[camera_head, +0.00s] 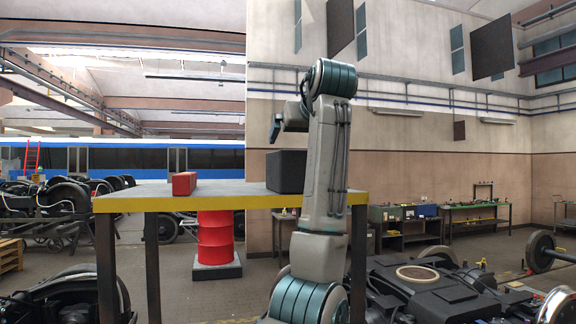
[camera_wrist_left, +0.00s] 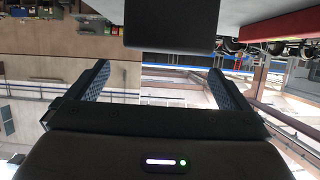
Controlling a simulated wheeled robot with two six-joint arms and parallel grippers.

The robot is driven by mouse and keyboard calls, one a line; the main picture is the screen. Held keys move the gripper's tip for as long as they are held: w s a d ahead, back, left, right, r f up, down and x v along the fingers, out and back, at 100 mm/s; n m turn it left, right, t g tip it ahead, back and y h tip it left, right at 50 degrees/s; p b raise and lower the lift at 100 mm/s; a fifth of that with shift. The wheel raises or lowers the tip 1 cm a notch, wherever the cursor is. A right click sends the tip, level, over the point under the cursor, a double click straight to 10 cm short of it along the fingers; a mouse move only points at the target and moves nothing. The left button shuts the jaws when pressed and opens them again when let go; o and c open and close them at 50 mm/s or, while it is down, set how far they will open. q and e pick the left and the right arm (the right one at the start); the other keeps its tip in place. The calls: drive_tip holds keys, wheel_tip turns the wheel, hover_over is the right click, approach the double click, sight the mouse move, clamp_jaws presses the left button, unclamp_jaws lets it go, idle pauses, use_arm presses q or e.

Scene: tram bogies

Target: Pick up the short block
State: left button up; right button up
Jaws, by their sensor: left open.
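A low red block (camera_head: 184,183) lies on the left part of the yellow-edged table (camera_head: 225,200). A taller dark block (camera_head: 286,171) stands on the table's right part, partly hidden behind my left arm. The red block is the lower of the two. My left gripper (camera_head: 277,127) is above the dark block in the head view, apart from it. In the upside-down left wrist view, the open fingers (camera_wrist_left: 160,75) have nothing between them. The dark block (camera_wrist_left: 170,25) is at the top centre there, and the red block (camera_wrist_left: 285,25) at the top right.
A red drum (camera_head: 215,238) stands on the floor behind the table. Bogie parts (camera_head: 430,285) lie at the lower right. A workbench (camera_head: 405,232) with boxes stands by the back wall. The tabletop between the two blocks is clear.

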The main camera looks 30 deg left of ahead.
use_arm(q)
drive_tip(key=shift+w+a+f, duration=0.1)
drive_tip(key=shift+w+a, duration=0.1)
drive_tip(key=shift+a, duration=0.15)
drive_tip(key=shift+w+a+f, duration=0.15)
drive_tip(key=shift+a, duration=0.05)
drive_tip(key=p+x, duration=0.4)
drive_tip(key=shift+w+a, duration=0.1)
drive_tip(key=shift+a, duration=0.35)
drive_tip(key=shift+w+a+f+p, duration=0.2)
drive_tip(key=shift+a+f+p, duration=0.1)
drive_tip(key=shift+a, duration=0.1)
use_arm(e)
drive_tip(key=r, duration=0.5)
drive_tip(key=shift+s+a, duration=0.15)
drive_tip(key=shift+a, duration=0.25)
use_arm(q)
drive_tip(key=shift+d, duration=0.2)
drive_tip(key=c, duration=0.6)
drive_tip(key=shift+a, duration=0.1)
drive_tip(key=c, duration=1.5)
use_arm(e)
drive_tip(key=shift+d, duration=0.35)
